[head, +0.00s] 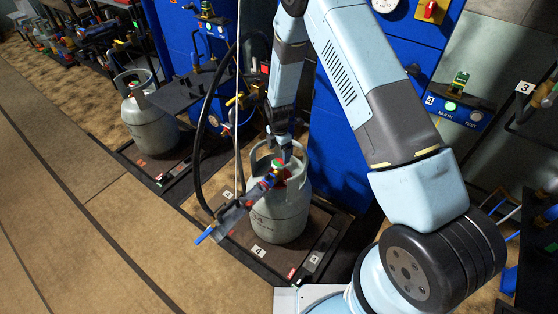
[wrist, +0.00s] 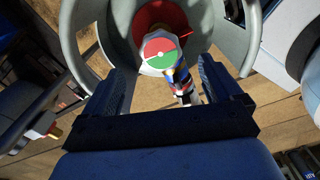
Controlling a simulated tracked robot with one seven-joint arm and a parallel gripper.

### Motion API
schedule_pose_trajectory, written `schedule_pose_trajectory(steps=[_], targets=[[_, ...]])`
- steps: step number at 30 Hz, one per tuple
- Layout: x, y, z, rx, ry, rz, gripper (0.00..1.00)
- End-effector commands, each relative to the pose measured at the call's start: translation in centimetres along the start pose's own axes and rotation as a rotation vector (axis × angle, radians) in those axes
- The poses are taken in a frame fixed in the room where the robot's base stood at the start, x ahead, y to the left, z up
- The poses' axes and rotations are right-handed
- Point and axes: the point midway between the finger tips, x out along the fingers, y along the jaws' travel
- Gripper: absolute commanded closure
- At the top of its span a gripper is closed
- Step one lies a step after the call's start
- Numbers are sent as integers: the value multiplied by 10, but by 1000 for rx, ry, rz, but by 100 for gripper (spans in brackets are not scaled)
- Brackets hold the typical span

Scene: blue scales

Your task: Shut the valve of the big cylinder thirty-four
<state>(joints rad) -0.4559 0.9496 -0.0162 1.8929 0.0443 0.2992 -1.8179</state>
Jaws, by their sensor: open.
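A big grey cylinder (head: 280,222) stands upright on a dark platform, its top ringed by a collar. Its valve has a round knob with a red, green and white top (wrist: 160,52), which sits inside the collar in the wrist view. The knob also shows in the head view (head: 278,164). My gripper (head: 282,145) points down into the collar from above. In the wrist view my gripper (wrist: 164,78) is open, with one jaw on each side of the knob's line. Contact with the knob cannot be told. A hose fitting (head: 262,188) runs from the valve towards the lower left.
A second grey cylinder (head: 150,128) stands on another platform (head: 172,172) at the left. A dark hose (head: 197,150) loops beside the big cylinder. Blue cabinets (head: 340,140) stand close behind. The brown floor (head: 80,220) at the left is clear.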

Motion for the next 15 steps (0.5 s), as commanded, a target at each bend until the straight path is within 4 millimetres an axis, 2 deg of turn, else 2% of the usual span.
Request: schedule_pose_trajectory(steps=[6,15], targets=[[34,-1,0,0,0,-3,8],[56,0,0,-1,0,0,8]])
